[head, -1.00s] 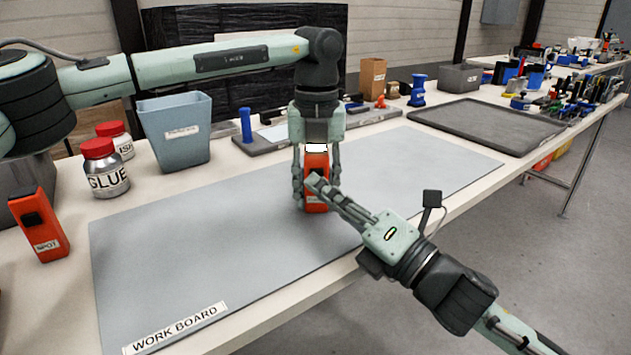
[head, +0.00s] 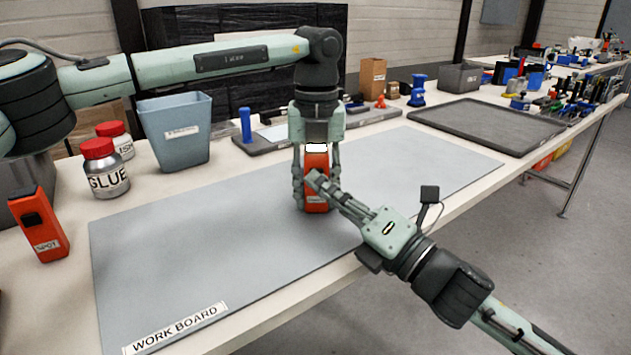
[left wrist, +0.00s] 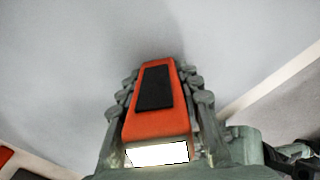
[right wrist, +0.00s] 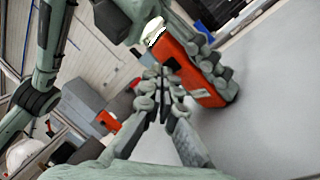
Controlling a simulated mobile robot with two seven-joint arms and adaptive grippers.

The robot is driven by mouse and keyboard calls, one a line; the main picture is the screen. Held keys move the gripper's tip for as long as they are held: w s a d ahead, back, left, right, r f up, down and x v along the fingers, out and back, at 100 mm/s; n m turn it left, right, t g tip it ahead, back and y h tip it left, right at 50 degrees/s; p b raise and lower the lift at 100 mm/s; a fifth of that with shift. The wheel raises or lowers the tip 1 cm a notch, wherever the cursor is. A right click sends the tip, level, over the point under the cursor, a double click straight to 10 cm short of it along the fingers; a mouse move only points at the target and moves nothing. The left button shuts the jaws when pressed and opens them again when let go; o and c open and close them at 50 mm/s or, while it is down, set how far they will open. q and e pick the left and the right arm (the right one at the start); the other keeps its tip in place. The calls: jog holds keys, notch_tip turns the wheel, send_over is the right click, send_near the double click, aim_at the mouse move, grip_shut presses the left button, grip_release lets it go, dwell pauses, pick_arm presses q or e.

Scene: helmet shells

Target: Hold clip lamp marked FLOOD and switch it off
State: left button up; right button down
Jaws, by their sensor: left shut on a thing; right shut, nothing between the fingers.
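An orange clip lamp (head: 317,162) stands upright at the work board, between the fingers of my left gripper (head: 316,194), which is shut on it from above. Its top end (left wrist: 157,154) is bright white. A black pad (left wrist: 155,88) shows on one face in the left wrist view. The right wrist view shows a dark switch (right wrist: 173,64) on the lamp's front. My right gripper (head: 313,180) is shut and empty, its fingertips at the lamp's front; I cannot tell if they touch. They hide part of the front, and I cannot read its label.
Another orange lamp, marked SPOT (head: 38,228), stands at the left. A GLUE jar (head: 106,172), a second red-lidded jar and a grey-blue bin (head: 176,130) stand behind the work board (head: 200,270). A dark tray (head: 485,125) lies at the right. The board's front left is clear.

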jog(key=shift+w, duration=0.15)
jog(key=shift+s, duration=0.65)
jog(key=shift+s+d, duration=0.1)
jog(key=shift+s, duration=2.9)
pick_arm(q)
jog(key=o, duration=1.3)
